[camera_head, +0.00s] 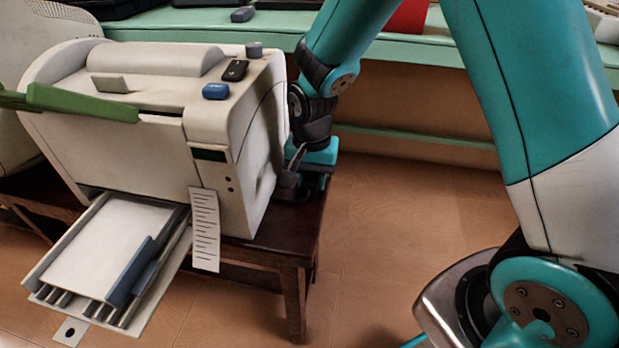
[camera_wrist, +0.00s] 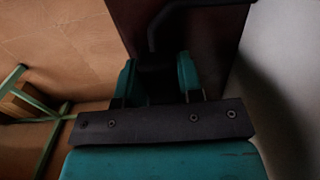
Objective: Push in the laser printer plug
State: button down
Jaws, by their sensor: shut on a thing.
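The laser printer (camera_head: 235,115) is a cream box with its paper tray pulled out at the front. It stands on a dark wooden table. My gripper (camera_head: 293,184) is low beside the printer's right side, close to the tabletop. In the wrist view my gripper (camera_wrist: 157,82) has its two teal fingers closed on a dark plug (camera_wrist: 156,84). A black cable (camera_wrist: 152,38) runs from the plug and bends to the right. The printer's pale side fills the right of the wrist view. The socket is hidden, so I cannot tell how deep the plug sits.
The dark table (camera_head: 285,240) ends just right of my gripper. Open tiled floor (camera_head: 375,230) lies to the right. A green bench (camera_head: 430,55) runs along the back.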

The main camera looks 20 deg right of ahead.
aim_at(312, 175)
jog(key=c, duration=0.8)
grip_release()
jog(key=shift+w+d, duration=0.25)
jog(key=shift+c, duration=0.2)
jog(key=shift+o, duration=0.4)
jog(key=shift+a, duration=0.1)
jog(key=shift+r, duration=0.1)
notch_tip(312, 175, up, 17)
jog(key=p, duration=0.5)
jog(key=shift+r+p, duration=0.15)
jog(key=shift+p, duration=0.2)
jog(key=shift+s, duration=0.1)
jog(key=s+a+r+n+y, duration=0.1)
jog(key=s+a+r+n, duration=0.1)
jog(key=s+n, duration=0.4)
jog(key=s+a+r+n+y, duration=0.2)
jog(key=s+r+n, duration=0.15)
jog(key=s, duration=0.45)
jog(key=s+a+r+n+y, duration=0.1)
jog(key=s+a+r+n, duration=0.15)
jog(key=s+n, duration=0.4)
notch_tip(312, 175, up, 25)
jog(key=m+p, duration=0.1)
jog(key=p, duration=2.4)
jog(key=shift+s+f+m+p, duration=0.15)
jog(key=shift+s+m+p, duration=0.15)
jog(key=shift+m+p, duration=0.1)
